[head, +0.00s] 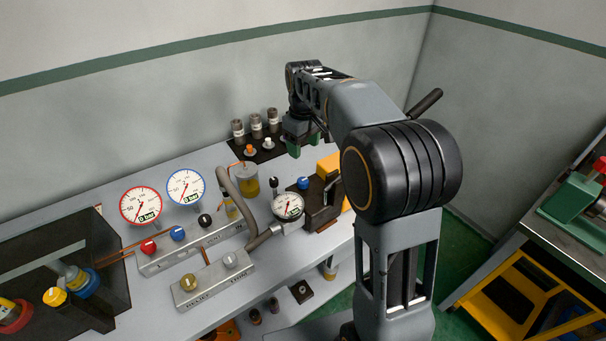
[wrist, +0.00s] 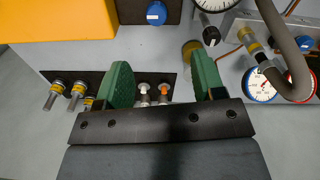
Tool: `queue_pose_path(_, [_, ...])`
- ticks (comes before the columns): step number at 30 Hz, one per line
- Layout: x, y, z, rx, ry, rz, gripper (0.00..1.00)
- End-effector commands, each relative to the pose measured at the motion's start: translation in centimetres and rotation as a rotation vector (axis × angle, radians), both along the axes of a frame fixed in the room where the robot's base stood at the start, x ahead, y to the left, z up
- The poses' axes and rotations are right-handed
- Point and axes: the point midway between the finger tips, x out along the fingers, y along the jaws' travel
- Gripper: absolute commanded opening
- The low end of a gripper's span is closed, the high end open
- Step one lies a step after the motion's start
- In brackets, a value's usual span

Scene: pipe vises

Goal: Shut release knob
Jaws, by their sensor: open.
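My gripper (head: 300,147) is open and empty over the back of the bench, well away from both blocks. Its green fingers (wrist: 162,75) show apart in the wrist view.
Two dial gauges, red-rimmed (head: 140,206) and blue-rimmed (head: 186,187), stand behind the blocks. A third gauge (head: 288,206) sits by a grey hose (head: 228,190). Small fittings stand on a black mat (head: 262,155) near my gripper. A dark clear-sided box (head: 60,265) is at the left.

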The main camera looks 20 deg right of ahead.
Motion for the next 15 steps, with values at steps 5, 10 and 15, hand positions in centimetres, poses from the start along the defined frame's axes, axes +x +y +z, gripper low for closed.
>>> queue_pose_path(5, [1.6,-0.2,-0.8,-0.001,0.026,0.036,0.63])
queue_pose_path(10, [1.6,-0.3,-3.2,-0.001,0.031,0.04,0.63])
queue_pose_path(15, [1.6,-0.3,-6.6,0.0,0.031,0.038,0.63])
